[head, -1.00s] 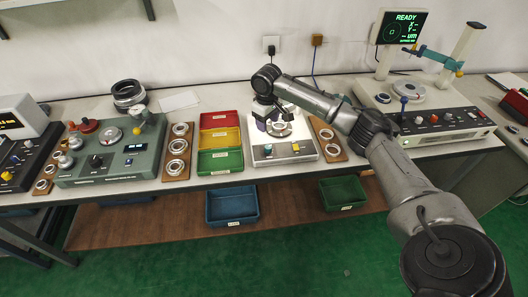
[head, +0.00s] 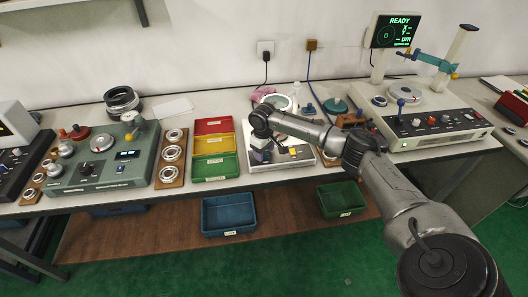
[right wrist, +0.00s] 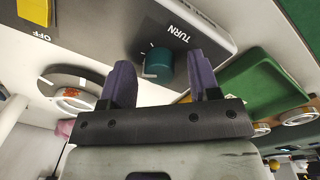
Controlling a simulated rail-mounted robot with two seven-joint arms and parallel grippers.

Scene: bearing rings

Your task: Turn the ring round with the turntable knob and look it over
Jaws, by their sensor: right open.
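My right gripper (head: 260,156) is low over the front left of the white inspection station (head: 285,168). In the right wrist view its two purple fingers (right wrist: 160,68) are open, one on each side of the teal turntable knob (right wrist: 158,64) marked TURN in the picture. I cannot tell whether the fingertips are down around the knob or just above it. A metal ring (right wrist: 78,98) shows at the left of the wrist view, beside the grey panel (right wrist: 100,35); my arm hides it in the head view. My left gripper is not in view.
Red (head: 214,126), yellow (head: 213,144) and green (head: 214,166) bins stand just left of the station. A wooden board with rings (head: 171,153) and a green gauge unit (head: 100,165) are farther left. A measuring machine (head: 430,118) stands at right.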

